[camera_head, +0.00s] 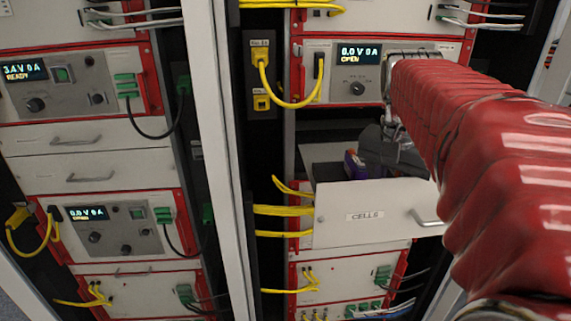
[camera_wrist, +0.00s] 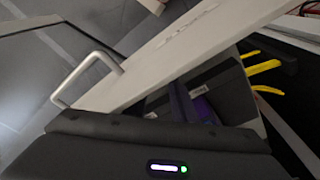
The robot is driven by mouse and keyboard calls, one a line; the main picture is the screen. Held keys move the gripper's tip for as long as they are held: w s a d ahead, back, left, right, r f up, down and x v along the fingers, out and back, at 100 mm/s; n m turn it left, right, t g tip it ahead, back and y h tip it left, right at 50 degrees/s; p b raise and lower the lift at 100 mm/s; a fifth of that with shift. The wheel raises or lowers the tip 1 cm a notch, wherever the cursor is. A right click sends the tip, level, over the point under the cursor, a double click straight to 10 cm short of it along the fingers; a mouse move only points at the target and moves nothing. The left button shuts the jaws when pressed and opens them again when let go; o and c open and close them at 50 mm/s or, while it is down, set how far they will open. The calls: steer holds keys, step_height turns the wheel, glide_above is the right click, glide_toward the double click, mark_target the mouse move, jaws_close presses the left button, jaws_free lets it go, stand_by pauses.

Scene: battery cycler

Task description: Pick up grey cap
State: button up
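My gripper (camera_head: 390,152) is dark grey and reaches down over the open drawer (camera_head: 375,222), which is labelled CELLS. I cannot make out a separate grey cap; the drawer's inside is partly hidden by my gripper.
The drawer handle (camera_head: 428,218) juts out at the drawer's front right. Yellow cables (camera_head: 283,211) lie just left of the drawer. A power unit (camera_head: 352,75) reading 0.0 V 0 A, OPEN is above. A white rack post (camera_head: 213,130) stands left. The floor is bare before the drawer.

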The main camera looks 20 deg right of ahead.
steer(key=shift+f, duration=0.2)
steer(key=shift+c, duration=0.7)
jaws_close()
